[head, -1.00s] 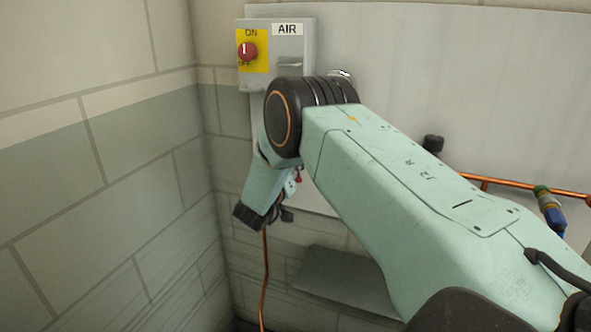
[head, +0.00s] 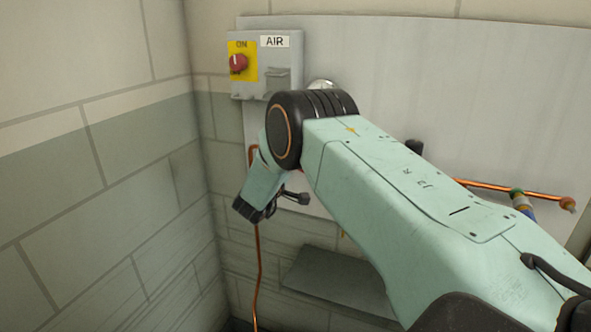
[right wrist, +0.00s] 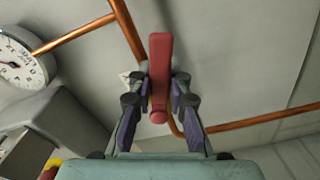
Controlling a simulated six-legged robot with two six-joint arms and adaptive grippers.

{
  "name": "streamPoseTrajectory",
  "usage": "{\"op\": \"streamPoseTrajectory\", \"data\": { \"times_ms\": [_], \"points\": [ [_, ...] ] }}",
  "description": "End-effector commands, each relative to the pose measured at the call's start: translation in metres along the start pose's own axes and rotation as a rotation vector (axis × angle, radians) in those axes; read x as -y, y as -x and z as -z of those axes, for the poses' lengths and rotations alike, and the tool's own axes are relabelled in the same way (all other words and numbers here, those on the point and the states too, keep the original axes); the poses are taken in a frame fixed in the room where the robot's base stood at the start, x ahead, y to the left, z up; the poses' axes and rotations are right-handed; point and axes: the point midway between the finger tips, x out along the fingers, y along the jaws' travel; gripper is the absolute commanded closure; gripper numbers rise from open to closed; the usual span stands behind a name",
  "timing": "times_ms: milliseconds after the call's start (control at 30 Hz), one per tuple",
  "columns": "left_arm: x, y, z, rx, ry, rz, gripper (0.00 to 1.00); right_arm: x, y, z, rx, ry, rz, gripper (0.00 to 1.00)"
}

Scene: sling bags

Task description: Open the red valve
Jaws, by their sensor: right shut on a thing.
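The red valve's lever (right wrist: 160,65) stands between the two fingers of my right gripper (right wrist: 158,88) in the right wrist view. The fingers are shut on the lever, and its upper end sticks out beyond the fingertips. The lever lies roughly in line with the gripper, close to copper pipe on the grey panel. In the head view my right arm reaches in from the right to the wall, and its wrist and the gripper (head: 296,197) hide nearly all of the valve. My left gripper is not in view.
A grey AIR switch box (head: 283,76) with a red knob (head: 238,64) hangs on the panel (head: 440,90). A round dial gauge (right wrist: 22,58) is at the left of the wrist view. Copper pipe (head: 483,185) runs along the panel. A brick wall (head: 90,200) closes the left side.

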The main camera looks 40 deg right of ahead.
Motion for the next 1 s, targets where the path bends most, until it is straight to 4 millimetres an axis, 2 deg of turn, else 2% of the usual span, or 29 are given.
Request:
{"op": "streamPoseTrajectory", "data": {
  "times_ms": [400,1000],
  "points": [
    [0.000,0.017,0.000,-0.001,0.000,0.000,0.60,-0.009,-0.004,0.009,0.005,0.279,0.003,1.00],
    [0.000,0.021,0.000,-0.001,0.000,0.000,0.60,-0.012,-0.004,0.009,0.003,0.368,0.003,1.00]
  ]
}}
